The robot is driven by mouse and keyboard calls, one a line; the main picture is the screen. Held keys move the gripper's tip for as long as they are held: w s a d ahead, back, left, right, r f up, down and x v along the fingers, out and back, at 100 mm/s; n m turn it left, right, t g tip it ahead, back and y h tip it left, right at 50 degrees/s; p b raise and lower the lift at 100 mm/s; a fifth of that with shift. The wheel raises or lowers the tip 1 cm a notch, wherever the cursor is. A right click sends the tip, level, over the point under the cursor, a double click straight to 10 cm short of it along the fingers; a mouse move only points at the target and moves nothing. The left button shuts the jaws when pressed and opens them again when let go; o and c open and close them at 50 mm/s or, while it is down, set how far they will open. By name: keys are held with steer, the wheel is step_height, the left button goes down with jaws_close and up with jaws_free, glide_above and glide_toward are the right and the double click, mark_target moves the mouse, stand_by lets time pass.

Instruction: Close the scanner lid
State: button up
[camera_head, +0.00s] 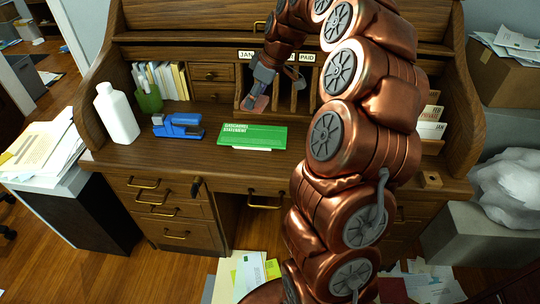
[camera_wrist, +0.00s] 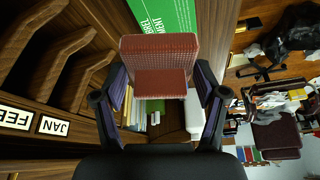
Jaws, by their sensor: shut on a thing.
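My gripper (camera_head: 260,92) is at the back of the wooden roll-top desk, in front of the upright slots. It is shut on a reddish-brown block (camera_head: 262,103). In the wrist view the block (camera_wrist: 160,52) sits between the two fingers of my gripper (camera_wrist: 160,85), with a textured face showing. The block appears to be held above the desktop. I cannot make out a scanner or its lid in either view. A dark box with a pale top (camera_head: 72,212) stands left of the desk under loose papers; I cannot tell what it is.
On the desk (camera_head: 165,150) are a green booklet (camera_head: 255,134), a blue stapler (camera_head: 178,125), a white bottle (camera_head: 117,114) and a green pen cup (camera_head: 149,99). Labelled slots (camera_wrist: 75,85) stand close to my gripper. My arm hides much of the desk's right side.

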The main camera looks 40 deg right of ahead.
mark_target(294, 142)
steer(key=s+d+f+n+b, duration=0.2)
steer(key=s+d+f, duration=0.15)
steer(key=d, duration=0.25)
steer(key=s+d+f+n+b, duration=0.1)
steer(key=s+d+f, duration=0.1)
steer(key=s+d, duration=0.25)
steer(key=shift+g+y, duration=0.3)
steer(key=shift+y, duration=0.1)
steer(key=shift+w+d+f, duration=0.15)
steer(key=shift+f, duration=1.4)
steer(key=shift+w+d+f, duration=0.15)
steer(key=shift+f, duration=1.4)
steer(key=shift+w+d+f, duration=0.15)
steer(key=shift+f, duration=1.4)
steer(key=shift+f, duration=0.1)
steer(key=shift+f, duration=0.15)
steer(key=o, duration=1.1)
steer(key=v, duration=1.2)
steer(key=shift+r, duration=0.3)
